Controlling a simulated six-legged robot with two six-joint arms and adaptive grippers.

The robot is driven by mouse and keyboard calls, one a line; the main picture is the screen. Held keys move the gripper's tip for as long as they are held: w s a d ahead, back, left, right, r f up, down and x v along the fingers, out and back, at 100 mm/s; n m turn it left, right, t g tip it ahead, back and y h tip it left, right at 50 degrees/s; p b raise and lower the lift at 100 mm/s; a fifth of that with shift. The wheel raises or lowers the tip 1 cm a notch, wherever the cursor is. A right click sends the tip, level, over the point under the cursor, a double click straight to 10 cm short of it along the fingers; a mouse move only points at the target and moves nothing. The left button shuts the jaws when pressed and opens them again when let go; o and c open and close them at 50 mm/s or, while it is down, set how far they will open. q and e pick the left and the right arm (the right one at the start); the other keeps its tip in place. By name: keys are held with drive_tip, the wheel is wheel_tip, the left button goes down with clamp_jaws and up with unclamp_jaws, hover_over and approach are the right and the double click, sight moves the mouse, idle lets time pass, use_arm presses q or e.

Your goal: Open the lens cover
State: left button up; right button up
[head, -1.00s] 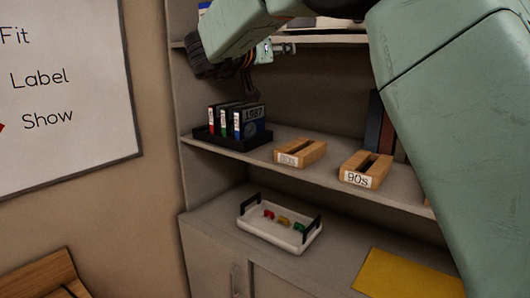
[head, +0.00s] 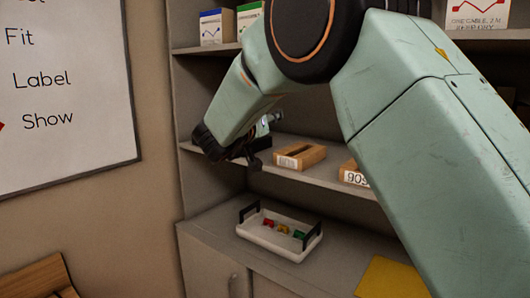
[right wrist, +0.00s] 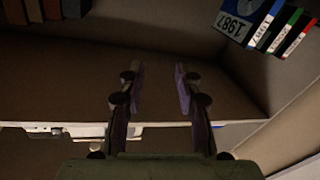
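I see no lens cover in these frames. My right gripper (head: 263,140) is in front of the middle shelf in the head view, at the shelf's left end. In the right wrist view the two fingers of the right gripper (right wrist: 158,75) stand apart with nothing between them. Several labelled cartridges, one marked 1987 (right wrist: 240,22), appear upside down at the upper right of that view, apart from the fingers. My arm hides them in the head view. My left gripper is not in view.
Slotted wooden blocks (head: 300,157) stand on the middle shelf (head: 325,178). Below, a white tray (head: 272,240) with black handles holds small red, yellow and green pieces. A yellow sheet (head: 388,278) lies right of it. A whiteboard (head: 65,90) hangs left.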

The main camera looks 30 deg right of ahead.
wheel_tip(320, 180, down, 8)
drive_tip(key=w+n+y+b, duration=0.1)
drive_tip(key=shift+a+n+t+b, duration=0.15)
drive_tip(key=shift+n+t+b, duration=0.15)
drive_tip(key=shift+b, duration=0.05)
